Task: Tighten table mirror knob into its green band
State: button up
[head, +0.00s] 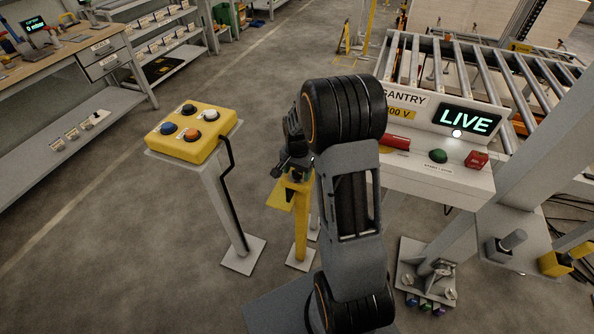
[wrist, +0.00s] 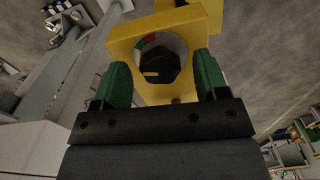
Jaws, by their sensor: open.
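In the wrist view, a dark faceted knob (wrist: 160,66) sits in a round dial on a yellow bracket (wrist: 122,47). A short yellow mark shows on the knob's lower left. In the head view, my gripper (head: 293,165) is at the top of a yellow post (head: 300,226), and my arm hides the knob.
A yellow button box (head: 192,133) on a grey pedestal stands left of the post. The gantry panel (head: 437,165), with a lit LIVE sign (head: 469,121), is to the right, before a roller conveyor (head: 490,75). A workbench (head: 62,62) stands far left. Open floor lies at lower left.

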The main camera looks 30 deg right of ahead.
aim_at(297, 171)
notch_tip(297, 171, up, 14)
dwell(0.7)
jog(key=f+n+p, duration=0.5)
jog(key=f+n, duration=0.1)
jog(key=f, duration=0.1)
jog(key=f+n+p, duration=0.5)
jog(key=f+n, duration=0.2)
jog(key=shift+w, duration=0.2)
dwell(0.6)
